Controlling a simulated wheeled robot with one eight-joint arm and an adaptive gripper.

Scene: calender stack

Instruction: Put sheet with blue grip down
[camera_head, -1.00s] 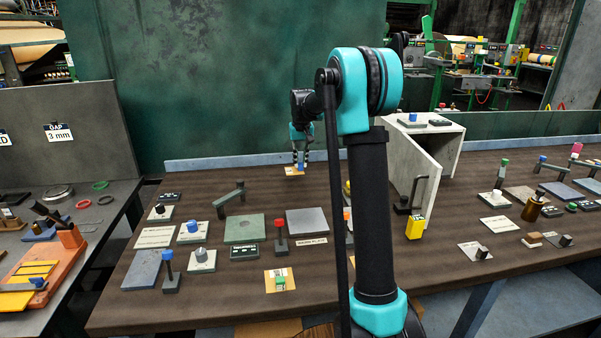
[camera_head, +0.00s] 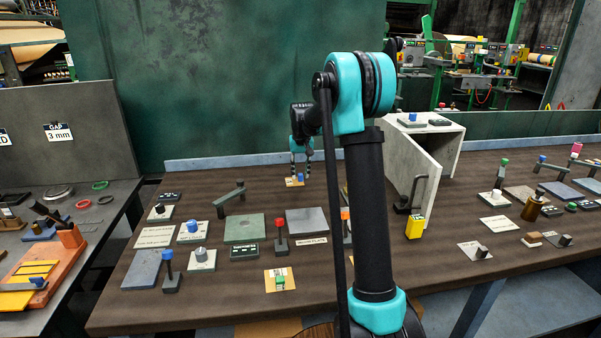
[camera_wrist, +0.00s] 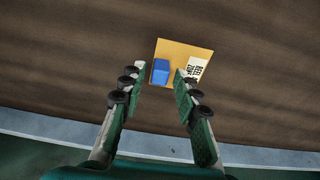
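The sheet with the blue grip (camera_head: 294,182) lies at the back of the brown table. In the wrist view it is a small orange-yellow sheet (camera_wrist: 183,50) with a blue block grip (camera_wrist: 161,71) and a printed white label (camera_wrist: 195,69). My gripper (camera_head: 300,175) is just above and behind it. I cannot tell the exact height gap.
Another orange sheet with a green grip (camera_head: 280,281) lies at the front. A grey plate (camera_head: 307,222), a green plate (camera_head: 244,228) and a red-topped post (camera_head: 280,232) stand between. A grey cabinet (camera_head: 446,160) is to the right. Bare table surrounds the sheet.

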